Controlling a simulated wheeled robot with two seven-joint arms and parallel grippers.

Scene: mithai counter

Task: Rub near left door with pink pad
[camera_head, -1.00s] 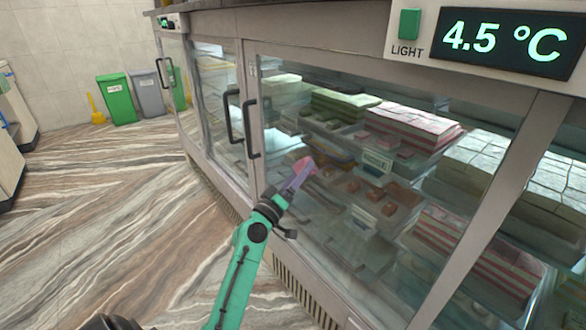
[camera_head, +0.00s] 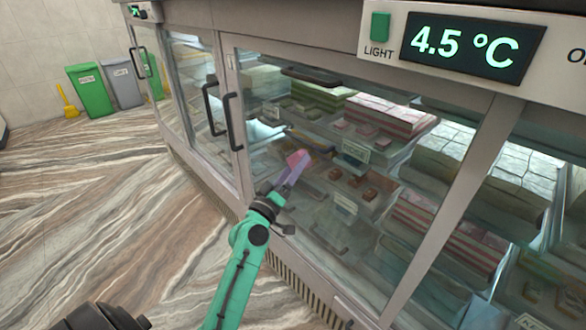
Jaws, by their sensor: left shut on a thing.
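My left gripper (camera_head: 283,187) reaches up from the bottom on a green arm and is shut on a pink pad (camera_head: 297,160). The pad is at the glass of the near left door (camera_head: 330,215), right of that door's dark handle (camera_head: 233,122). I cannot tell for sure whether the pad touches the glass. The door looks shut. My right gripper is not in view; a dark part at the bottom left is too partial to identify.
Trays of sweets (camera_head: 390,115) show behind the glass. A green light switch (camera_head: 380,27) and a temperature display (camera_head: 461,45) sit above the doors. Green and grey bins (camera_head: 90,90) stand at the back left. The striped floor (camera_head: 90,200) on the left is clear.

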